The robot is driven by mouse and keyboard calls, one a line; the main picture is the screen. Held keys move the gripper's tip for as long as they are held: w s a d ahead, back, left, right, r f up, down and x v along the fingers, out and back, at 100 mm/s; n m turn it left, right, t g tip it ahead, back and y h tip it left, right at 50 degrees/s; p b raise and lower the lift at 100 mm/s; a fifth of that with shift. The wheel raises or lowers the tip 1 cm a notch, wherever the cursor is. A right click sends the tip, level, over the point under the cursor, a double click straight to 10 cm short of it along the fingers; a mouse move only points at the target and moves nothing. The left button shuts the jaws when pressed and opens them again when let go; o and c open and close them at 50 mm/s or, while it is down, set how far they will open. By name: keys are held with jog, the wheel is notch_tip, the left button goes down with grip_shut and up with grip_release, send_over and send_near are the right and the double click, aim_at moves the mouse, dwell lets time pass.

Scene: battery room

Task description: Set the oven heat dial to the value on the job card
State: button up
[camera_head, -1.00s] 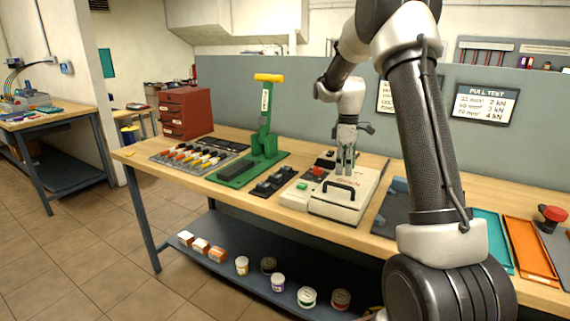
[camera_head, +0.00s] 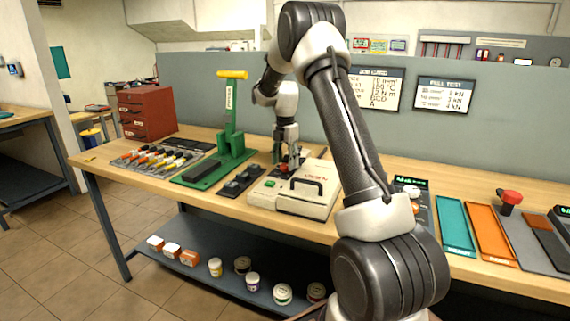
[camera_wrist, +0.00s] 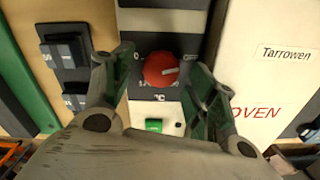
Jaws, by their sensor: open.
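The oven (camera_head: 310,200) is a cream box with a black handle on the workbench. Its red dial (camera_wrist: 161,69) sits on a dark panel, with a pale mark toward its right side; it also shows in the head view (camera_head: 283,170). My gripper (camera_wrist: 160,60) is open, with one finger to each side of the dial in the wrist view; I cannot tell if either touches it. In the head view my gripper (camera_head: 289,163) is over the oven's control panel. The job card (camera_head: 380,88) hangs on the grey partition, partly behind my arm, its text too small to read surely.
A green press (camera_head: 232,140) with a yellow handle and a black switch block (camera_head: 242,181) stand left of the oven. A red drawer cabinet (camera_head: 147,112) is at the back left. Teal (camera_head: 455,225) and orange (camera_head: 490,235) trays lie to the right. A pull test sign (camera_head: 444,94) hangs behind.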

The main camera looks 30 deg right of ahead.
jog(key=shift+f, duration=0.6)
jog(key=shift+c, duration=0.5)
jog(key=c, duration=0.9)
jog(key=shift+c, duration=0.2)
